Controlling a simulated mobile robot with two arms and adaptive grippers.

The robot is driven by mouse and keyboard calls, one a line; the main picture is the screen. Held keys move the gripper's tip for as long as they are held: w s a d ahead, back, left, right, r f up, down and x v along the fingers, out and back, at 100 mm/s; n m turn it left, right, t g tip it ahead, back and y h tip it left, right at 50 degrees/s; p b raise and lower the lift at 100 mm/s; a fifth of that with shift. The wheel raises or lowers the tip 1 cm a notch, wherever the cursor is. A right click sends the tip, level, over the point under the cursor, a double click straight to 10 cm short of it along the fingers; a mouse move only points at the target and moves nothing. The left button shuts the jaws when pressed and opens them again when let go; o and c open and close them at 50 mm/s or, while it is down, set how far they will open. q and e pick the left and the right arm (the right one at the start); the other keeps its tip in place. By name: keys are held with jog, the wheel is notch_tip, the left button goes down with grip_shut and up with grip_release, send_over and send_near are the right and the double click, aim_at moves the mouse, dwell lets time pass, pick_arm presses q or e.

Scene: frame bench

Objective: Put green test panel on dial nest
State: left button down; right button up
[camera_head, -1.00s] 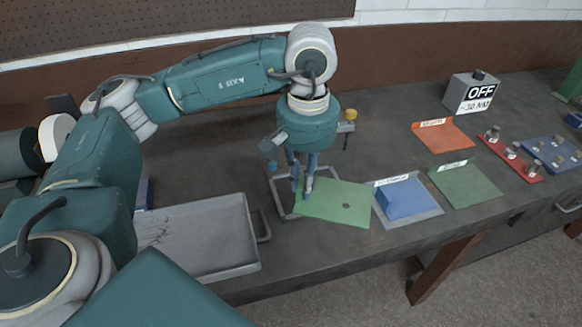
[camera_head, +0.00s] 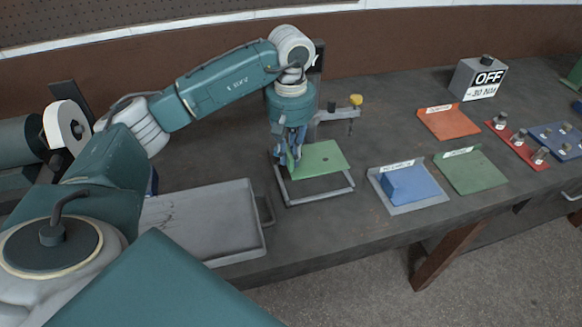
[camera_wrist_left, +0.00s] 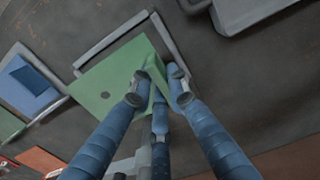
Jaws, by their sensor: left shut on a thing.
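The green test panel (camera_head: 325,157) is a flat green plate with a small dark hole and an upright tab. My left gripper (camera_head: 293,160) is shut on the tab; the grip also shows in the left wrist view (camera_wrist_left: 158,78). The dial nest (camera_head: 322,197) is a grey bar frame on the bench, with a yellow-topped post at its back right. The panel (camera_wrist_left: 103,88) is over the back part of the frame, whose front bar is uncovered. I cannot tell whether panel and frame touch. My right gripper is not in view.
A grey tray (camera_head: 255,243) lies left of the nest. Right of it are a blue block on a grey plate (camera_head: 430,200), a green plate (camera_head: 485,180) and an orange plate (camera_head: 462,125). A grey box marked OFF (camera_head: 465,79) stands farther back.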

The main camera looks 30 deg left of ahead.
pick_arm(q)
jog(key=shift+f, duration=0.8)
notch_tip(320, 180, down, 4)
jog(key=shift+f+p, duration=0.1)
jog(key=shift+p, duration=0.55)
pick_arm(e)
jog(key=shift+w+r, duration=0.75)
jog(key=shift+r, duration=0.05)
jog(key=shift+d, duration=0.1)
pick_arm(q)
jog(key=shift+f, duration=0.15)
jog(key=c, duration=1.7)
grip_release()
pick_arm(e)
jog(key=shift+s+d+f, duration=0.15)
